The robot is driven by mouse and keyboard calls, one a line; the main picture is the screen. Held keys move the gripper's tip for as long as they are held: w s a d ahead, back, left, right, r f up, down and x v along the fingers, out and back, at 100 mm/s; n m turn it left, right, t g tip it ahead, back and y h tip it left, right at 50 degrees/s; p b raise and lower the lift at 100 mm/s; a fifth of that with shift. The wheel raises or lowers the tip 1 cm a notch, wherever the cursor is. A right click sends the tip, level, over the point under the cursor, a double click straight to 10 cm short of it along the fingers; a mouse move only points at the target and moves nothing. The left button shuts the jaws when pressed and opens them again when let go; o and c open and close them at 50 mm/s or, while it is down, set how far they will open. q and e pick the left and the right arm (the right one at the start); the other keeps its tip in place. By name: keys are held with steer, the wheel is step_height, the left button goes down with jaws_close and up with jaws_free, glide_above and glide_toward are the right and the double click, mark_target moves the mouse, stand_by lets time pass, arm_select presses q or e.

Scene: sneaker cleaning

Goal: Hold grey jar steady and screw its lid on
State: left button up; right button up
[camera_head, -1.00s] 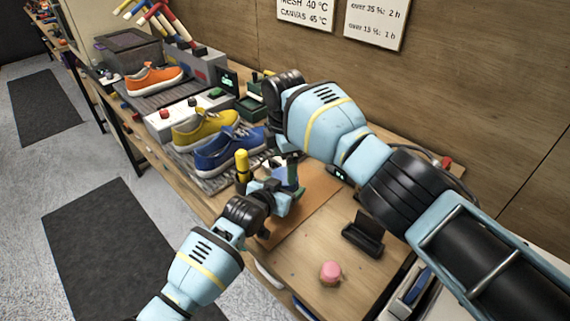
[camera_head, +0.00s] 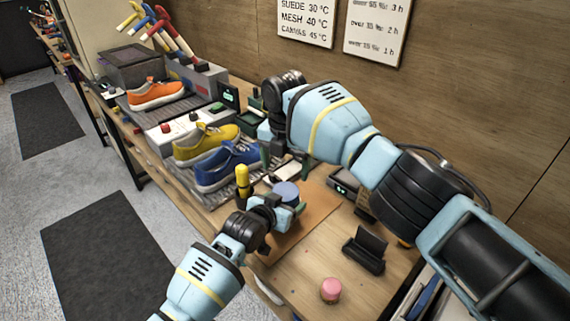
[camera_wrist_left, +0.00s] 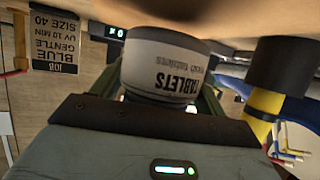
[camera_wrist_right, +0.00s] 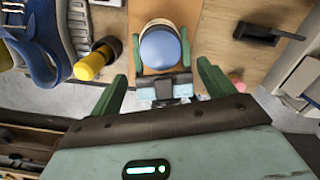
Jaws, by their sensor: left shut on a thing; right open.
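The grey jar (camera_wrist_left: 165,65), labelled "TABLETS", is between the fingers of my left gripper (camera_wrist_left: 158,90), which is shut on it. In the head view my left gripper (camera_head: 284,208) holds it over the brown mat. A round blue lid (camera_wrist_right: 160,49) covers the jar's top in the right wrist view; it also shows in the head view (camera_head: 286,192). I cannot tell how tight it is. My right gripper (camera_wrist_right: 160,85) is open and empty, above and apart from the lid. In the head view its fingers are partly hidden by its own wrist.
A yellow-and-black handled thing (camera_head: 242,182) stands close beside my left gripper. Blue (camera_head: 228,165) and yellow (camera_head: 207,143) sneakers are behind it. A pink jar (camera_head: 330,290) and a black stand (camera_head: 364,249) are on the table, with bare wood between them.

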mark_target(286, 191)
stand_by(0.4)
steer(key=shift+w+f, duration=0.2)
steer(key=shift+f, duration=3.75)
steer(key=c, duration=1)
steer(key=m, duration=0.6)
steer(key=shift+c, duration=0.2)
arm_select(q)
steer(key=shift+r, duration=0.1)
arm_select(e)
steer(key=o, duration=1.1)
steer(key=shift+d, duration=0.1)
